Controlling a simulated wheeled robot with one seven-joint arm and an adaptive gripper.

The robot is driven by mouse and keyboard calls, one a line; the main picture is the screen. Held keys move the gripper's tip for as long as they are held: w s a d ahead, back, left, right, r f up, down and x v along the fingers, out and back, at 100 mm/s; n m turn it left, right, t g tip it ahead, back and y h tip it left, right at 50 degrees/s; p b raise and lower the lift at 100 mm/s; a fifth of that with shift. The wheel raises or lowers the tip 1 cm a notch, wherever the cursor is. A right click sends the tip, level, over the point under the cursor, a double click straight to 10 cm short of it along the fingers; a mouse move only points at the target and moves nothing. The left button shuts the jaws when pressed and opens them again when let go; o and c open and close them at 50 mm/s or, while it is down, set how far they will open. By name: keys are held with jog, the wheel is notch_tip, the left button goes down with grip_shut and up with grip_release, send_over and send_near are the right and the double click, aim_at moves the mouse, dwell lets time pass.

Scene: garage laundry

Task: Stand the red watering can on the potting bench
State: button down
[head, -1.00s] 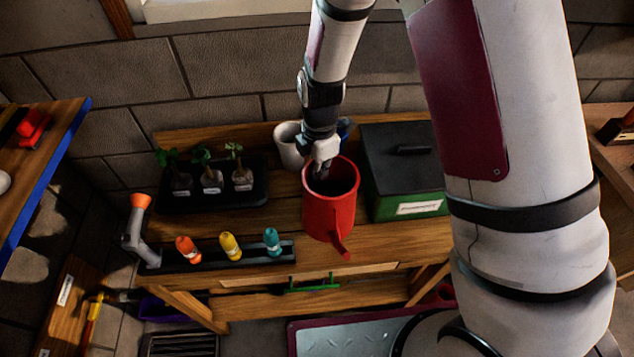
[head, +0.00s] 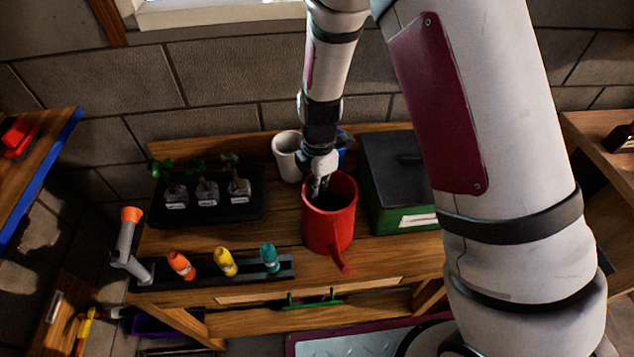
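The red watering can (head: 338,232) is upright at the middle of the potting bench (head: 285,226), its spout pointing toward the near edge. It appears to stand on the bench top, though its base is hard to see. My gripper (head: 318,192) points down at the can's open top, with its fingertips at the left part of the rim. The fingers overlap the rim and dark interior, so I cannot tell whether they grip the wall or stand apart from it.
A green box with a black lid (head: 395,222) is close to the can's right. A white pot (head: 287,158) stands behind it. A seedling tray (head: 240,208) is at left. A rack (head: 206,274) holds orange, yellow and teal bottles along the front.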

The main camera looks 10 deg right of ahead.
jog(key=shift+f, duration=0.1)
jog(key=c, duration=1.8)
grip_release()
